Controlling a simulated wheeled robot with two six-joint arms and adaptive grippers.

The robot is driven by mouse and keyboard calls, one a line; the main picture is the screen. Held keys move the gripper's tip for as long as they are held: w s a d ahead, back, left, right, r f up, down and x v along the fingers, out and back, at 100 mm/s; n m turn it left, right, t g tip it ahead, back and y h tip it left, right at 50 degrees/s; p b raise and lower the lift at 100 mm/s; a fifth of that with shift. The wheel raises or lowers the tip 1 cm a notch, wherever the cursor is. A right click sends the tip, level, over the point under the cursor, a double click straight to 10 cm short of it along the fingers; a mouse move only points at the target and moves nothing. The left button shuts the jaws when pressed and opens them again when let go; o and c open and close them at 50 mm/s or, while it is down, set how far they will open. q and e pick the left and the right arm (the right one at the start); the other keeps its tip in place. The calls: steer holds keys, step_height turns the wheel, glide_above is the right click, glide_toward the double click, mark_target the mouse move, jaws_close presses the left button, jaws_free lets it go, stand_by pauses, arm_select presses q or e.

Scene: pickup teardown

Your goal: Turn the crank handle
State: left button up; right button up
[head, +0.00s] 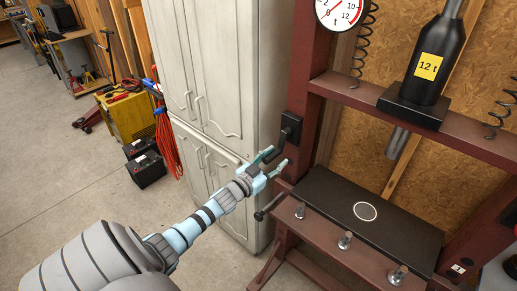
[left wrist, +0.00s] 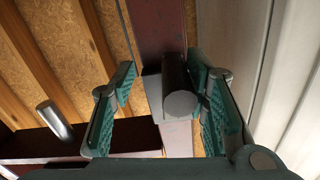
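A red press frame (head: 312,85) stands at the right in the head view. A black bracket (head: 290,128) sits on its left post, with a dark bar (head: 273,154) reaching down beside my left gripper (head: 272,164). Lower on the post is a black rod with a round knob (head: 259,215). In the left wrist view a dark grey cylindrical handle (left wrist: 181,103) points end-on at the camera, between the open teal fingers of my left gripper (left wrist: 168,100). It is close to the right finger, with a wider gap on the left; contact is unclear. My right gripper is out of view.
The press has a black bed plate (head: 325,195), several metal pins along its front beam, a 12 t jack (head: 435,60) and a gauge (head: 340,8). A pale cabinet (head: 215,95) stands close behind my left gripper. Open floor lies at the left.

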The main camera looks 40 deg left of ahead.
arm_select(q)
steer(key=s+r+p, duration=0.1)
steer(key=s+p, duration=0.4)
steer(key=s, duration=0.9)
steer(key=s+d+f+g+b, duration=0.1)
steer(key=d+f+b, duration=0.2)
steer(key=f+b, duration=0.2)
steer(key=s+d+f+g+b, duration=0.1)
steer(key=f+b, duration=0.4)
steer(key=f, duration=0.6)
steer(key=s+d+f+g+h+b, duration=0.1)
steer(key=d+f+g+b, duration=0.2)
steer(key=f+b, duration=0.3)
step_height(320, 180, down, 2)
steer(key=shift+d+f, duration=0.25)
steer(key=shift+d, duration=0.55)
